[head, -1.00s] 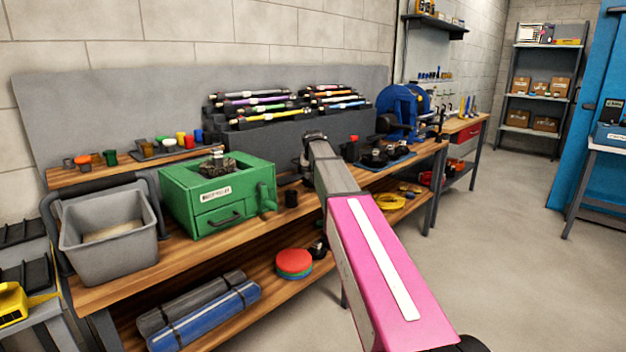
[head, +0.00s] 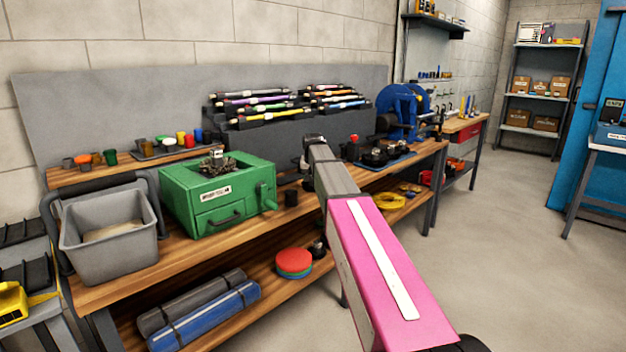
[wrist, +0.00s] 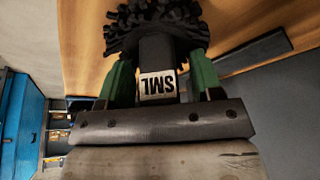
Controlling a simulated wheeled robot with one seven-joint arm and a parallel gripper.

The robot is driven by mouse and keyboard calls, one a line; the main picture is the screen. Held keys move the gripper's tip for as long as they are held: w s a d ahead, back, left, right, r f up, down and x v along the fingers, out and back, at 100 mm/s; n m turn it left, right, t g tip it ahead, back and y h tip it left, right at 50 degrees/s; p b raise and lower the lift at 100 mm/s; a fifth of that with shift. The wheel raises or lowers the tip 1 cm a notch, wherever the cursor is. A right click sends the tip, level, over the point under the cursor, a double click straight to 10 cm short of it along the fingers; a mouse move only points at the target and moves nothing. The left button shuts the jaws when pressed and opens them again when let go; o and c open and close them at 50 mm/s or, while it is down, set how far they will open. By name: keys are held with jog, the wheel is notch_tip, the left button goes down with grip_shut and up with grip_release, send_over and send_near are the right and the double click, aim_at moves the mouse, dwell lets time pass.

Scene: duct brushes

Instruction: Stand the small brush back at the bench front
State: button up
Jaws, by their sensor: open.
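The small brush, labelled SML on its dark handle (wrist: 158,58), fills the top middle of the wrist view, its black bristle head (wrist: 155,25) farthest from me. My gripper (wrist: 159,82) is open, with one green finger on each side of the handle. The fingers are close to the handle; I cannot tell whether they touch it. In the head view my own arm hides most of the gripper and the brush. The wooden bench (head: 180,250) runs along the wall under the end of my arm.
A grey bin (head: 110,230) is at the left end. Dark round parts (head: 378,156) lie on a mat to the right.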

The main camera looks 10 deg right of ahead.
jog(key=v, duration=1.1)
jog(key=shift+r, duration=0.25)
